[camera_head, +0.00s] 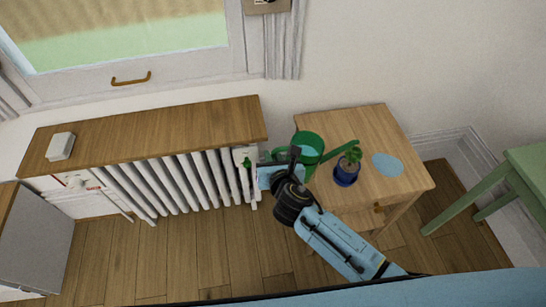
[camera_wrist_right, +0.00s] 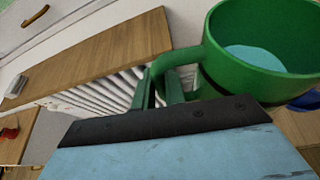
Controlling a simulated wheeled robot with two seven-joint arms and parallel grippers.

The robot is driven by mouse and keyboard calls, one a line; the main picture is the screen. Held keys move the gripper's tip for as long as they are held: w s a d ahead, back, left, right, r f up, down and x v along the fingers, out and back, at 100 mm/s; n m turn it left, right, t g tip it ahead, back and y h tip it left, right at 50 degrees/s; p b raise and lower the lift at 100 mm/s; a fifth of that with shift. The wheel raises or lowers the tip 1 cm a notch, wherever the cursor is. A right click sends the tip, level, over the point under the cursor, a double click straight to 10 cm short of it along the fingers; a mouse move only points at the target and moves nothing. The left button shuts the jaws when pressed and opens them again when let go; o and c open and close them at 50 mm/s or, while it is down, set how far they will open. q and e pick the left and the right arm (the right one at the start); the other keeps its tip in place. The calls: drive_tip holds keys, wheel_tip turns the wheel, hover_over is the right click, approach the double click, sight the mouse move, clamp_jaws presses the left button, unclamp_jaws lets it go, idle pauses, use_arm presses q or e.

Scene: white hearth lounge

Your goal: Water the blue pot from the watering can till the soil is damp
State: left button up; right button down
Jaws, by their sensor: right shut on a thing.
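The green watering can (camera_head: 309,143) is at the left side of the small wooden table, its spout pointing right towards the plant. My right gripper (camera_head: 279,160) is shut on the can's handle (camera_wrist_right: 172,61). In the right wrist view the can (camera_wrist_right: 225,66) looks about upright, with light blue water (camera_wrist_right: 254,57) inside. The blue pot (camera_head: 345,174) stands upright on the table with a small green plant (camera_head: 353,155). The spout's end is close by the leaves; I cannot tell its height above them. The soil is too small and covered to judge. My left gripper is out of view.
The small wooden table (camera_head: 372,122) also bears a flat light blue disc (camera_head: 387,164) right of the pot. A radiator (camera_head: 180,182) under a wooden shelf (camera_head: 150,134) is at left, with a small white box (camera_head: 60,146) on it. A green stool or table (camera_head: 520,180) stands at right.

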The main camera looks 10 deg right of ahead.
sight(274, 149)
drive_tip(key=shift+m+y, duration=0.6)
drive_tip(key=shift+m, duration=0.1)
drive_tip(key=shift+d+r+p, duration=0.15)
drive_tip(key=shift+r+p, duration=1)
drive_tip(key=shift+r, duration=1.2)
drive_tip(key=shift+r+p, duration=0.5)
drive_tip(key=shift+p, duration=0.2)
drive_tip(key=shift+f, duration=0.1)
wheel_tip(274, 149, down, 9)
drive_tip(key=n+h+b, duration=0.1)
drive_tip(key=n+b, duration=0.1)
drive_tip(key=b, duration=0.3)
drive_tip(key=shift+h, duration=0.4)
drive_tip(key=shift+r, duration=0.25)
wheel_tip(274, 149, up, 4)
drive_tip(key=p, duration=0.5)
